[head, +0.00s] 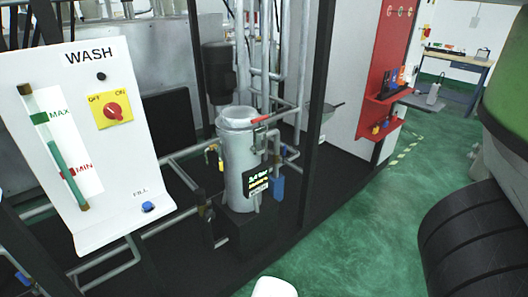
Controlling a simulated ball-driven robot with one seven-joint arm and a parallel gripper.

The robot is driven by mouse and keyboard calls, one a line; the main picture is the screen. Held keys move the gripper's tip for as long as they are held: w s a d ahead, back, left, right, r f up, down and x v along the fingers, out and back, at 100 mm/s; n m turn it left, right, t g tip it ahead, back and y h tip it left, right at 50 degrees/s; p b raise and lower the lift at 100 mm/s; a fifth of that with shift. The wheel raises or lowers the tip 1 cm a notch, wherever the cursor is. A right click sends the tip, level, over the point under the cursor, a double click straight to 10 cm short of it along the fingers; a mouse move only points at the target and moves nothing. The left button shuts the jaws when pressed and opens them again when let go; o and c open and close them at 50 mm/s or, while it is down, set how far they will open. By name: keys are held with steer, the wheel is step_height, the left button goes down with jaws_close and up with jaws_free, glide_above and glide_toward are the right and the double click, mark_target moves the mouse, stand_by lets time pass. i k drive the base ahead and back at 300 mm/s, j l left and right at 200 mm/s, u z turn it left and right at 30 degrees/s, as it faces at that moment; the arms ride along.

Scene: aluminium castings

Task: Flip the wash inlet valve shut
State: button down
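I cannot tell for certain which valve is the wash inlet valve, as no label for it is readable. A grey cylindrical filter housing (240,155) stands in the black frame right of the wash panel. A red lever (262,119) lies on the pipe at its upper right. A blue handle or fitting (279,187) hangs on the pipe below, to the right. A small yellow handle (220,160) is on the pipe at its left. My gripper is not in view; a white rounded part at the bottom edge may be mine.
The white WASH panel (112,150) has a level gauge (57,155), a red OFF/ON knob (114,111) and a blue FILL button (148,207). Black posts and pipes crowd the housing. A black ribbed object (470,240) stands right. Green floor (350,240) is clear between.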

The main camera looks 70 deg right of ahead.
mark_target(284, 155)
steer(key=z, duration=1.85)
steer(key=i+l+z, duration=0.1)
steer(key=i+l, duration=0.85)
steer(key=i, duration=0.25)
steer(key=i+l+z, duration=0.15)
steer(key=i+l, duration=0.35)
steer(key=i, duration=0.1)
